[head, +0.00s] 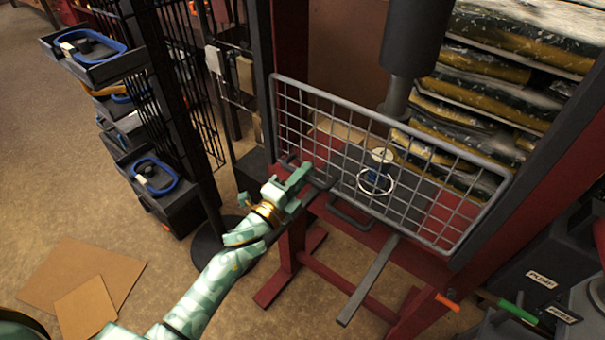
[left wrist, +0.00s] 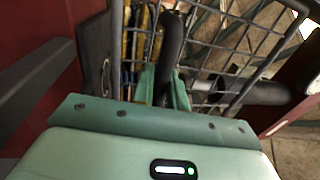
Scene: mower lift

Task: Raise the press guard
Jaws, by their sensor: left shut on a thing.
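The press guard (head: 425,168) is a grey wire-mesh panel in a tube frame, across the front of the red press (head: 292,240). Its mesh also shows in the left wrist view (left wrist: 230,48). My left gripper (head: 300,182) is at the guard's lower left. In the left wrist view its fingers (left wrist: 164,86) are shut around a dark bar handle (left wrist: 173,45) in front of the mesh. Behind the mesh, a blue and white part with a ring (head: 376,180) sits below the dark press ram (head: 396,95). My right gripper is not in view.
A grey lever (head: 368,280) and a dark loop handle (head: 348,216) are below the guard. A black rack with trays (head: 95,68) stands left. Shelves of bagged goods (head: 500,65) are behind right. Dark bins (head: 548,275) stand lower right. Cardboard (head: 85,280) lies on the floor.

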